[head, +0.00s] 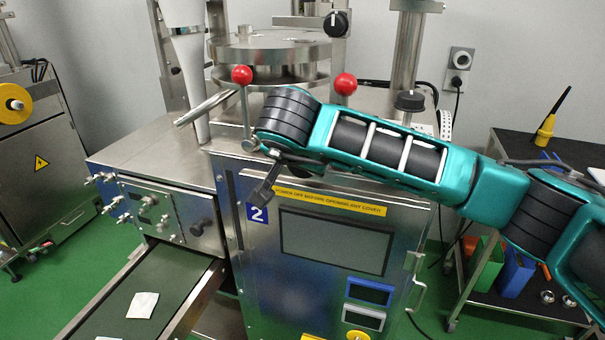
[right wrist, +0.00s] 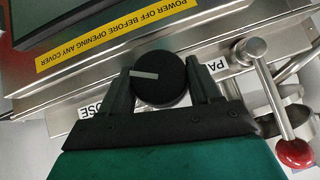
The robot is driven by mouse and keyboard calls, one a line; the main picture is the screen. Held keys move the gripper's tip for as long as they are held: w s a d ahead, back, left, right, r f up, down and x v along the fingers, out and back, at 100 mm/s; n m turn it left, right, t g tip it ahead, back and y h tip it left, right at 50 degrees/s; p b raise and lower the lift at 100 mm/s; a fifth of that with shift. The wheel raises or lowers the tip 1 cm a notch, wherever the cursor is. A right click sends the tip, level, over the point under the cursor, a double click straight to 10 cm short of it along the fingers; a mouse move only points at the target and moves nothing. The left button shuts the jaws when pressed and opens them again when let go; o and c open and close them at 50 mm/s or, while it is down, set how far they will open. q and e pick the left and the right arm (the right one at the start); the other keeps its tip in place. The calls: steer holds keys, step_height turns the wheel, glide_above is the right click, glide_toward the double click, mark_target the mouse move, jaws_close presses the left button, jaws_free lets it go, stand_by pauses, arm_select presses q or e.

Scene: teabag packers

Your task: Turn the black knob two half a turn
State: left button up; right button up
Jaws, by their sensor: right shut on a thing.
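The black knob (right wrist: 160,80) is round, with a white pointer line that points left in the right wrist view. In the head view my right gripper (head: 264,186) is at the top left of the machine's front panel, near the blue "2" sign (head: 257,214). There the arm and gripper hide the held knob. My left gripper is not in view.
Red-balled levers (head: 242,75) stand close to my right wrist; one red ball (right wrist: 295,153) shows in the wrist view. Other black knobs sit on the post (head: 337,24) and machine top (head: 409,100). A conveyor (head: 170,285) carries a teabag packet (head: 142,305).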

steer(key=b, duration=0.1)
steer(key=y+b, duration=0.1)
steer(key=shift+d+f+m+t+b, duration=0.15)
steer(key=shift+f+m+t+b, duration=0.15)
steer(key=shift+f+b, duration=0.1)
steer(key=shift+y+b, duration=0.4)
steer(key=shift+b, duration=0.35)
steer(key=shift+r+m+t+y+b, duration=0.1)
steer(key=shift+m+t+y+b, duration=0.25)
steer(key=shift+b, duration=0.8)
steer(key=shift+r+m+y+b, duration=0.1)
steer(key=shift+m+y+b, duration=0.15)
steer(key=shift+b, duration=0.6)
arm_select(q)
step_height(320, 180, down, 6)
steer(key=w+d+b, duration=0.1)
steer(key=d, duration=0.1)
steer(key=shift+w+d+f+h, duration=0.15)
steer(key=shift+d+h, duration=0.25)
arm_select(e)
steer(key=shift+r, duration=0.2)
steer(key=o, duration=0.9)
steer(key=shift+o, duration=0.3)
steer(key=shift+f, duration=0.15)
